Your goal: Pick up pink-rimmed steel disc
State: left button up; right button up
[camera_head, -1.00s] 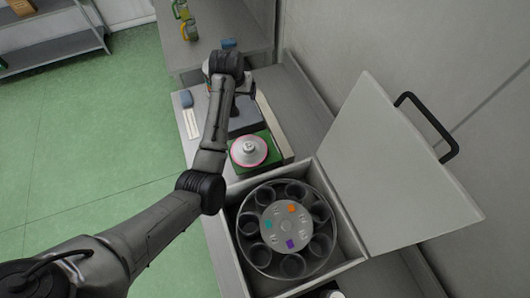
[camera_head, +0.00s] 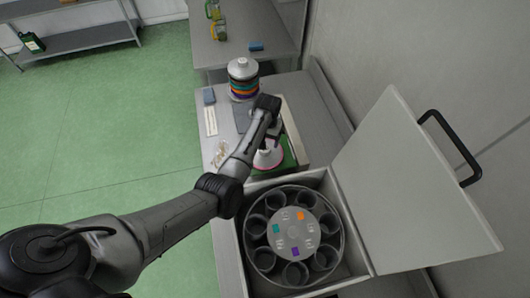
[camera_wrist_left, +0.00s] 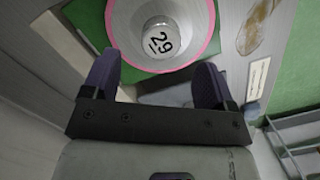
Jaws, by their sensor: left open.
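The pink-rimmed steel disc (camera_head: 266,160) lies on a green pad (camera_head: 290,150) behind the open-lidded machine. In the left wrist view the disc (camera_wrist_left: 128,28) is at the top, with a raised central knob marked with what looks like 29. My left gripper (camera_head: 270,139) is above the disc and partly hides it. In the wrist view the left gripper (camera_wrist_left: 155,78) has its fingers wide apart with nothing between them; the knob is ahead of the gap. Contact with the disc is not visible. My right gripper is not in view.
A stack of discs with coloured rims (camera_head: 243,82) stands farther back on the bench. In front is a machine with a round rotor (camera_head: 294,238) of empty cups; its lid (camera_head: 410,185) stands open at the right.

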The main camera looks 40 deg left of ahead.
aim_at(268, 159)
pick_arm(q)
jog(key=shift+s+f, duration=0.15)
jog(key=shift+f, duration=1.25)
jog(key=shift+s+f, duration=0.1)
jog(key=shift+f, duration=1.25)
jog(key=shift+c, duration=0.2)
jog(key=c, duration=0.7)
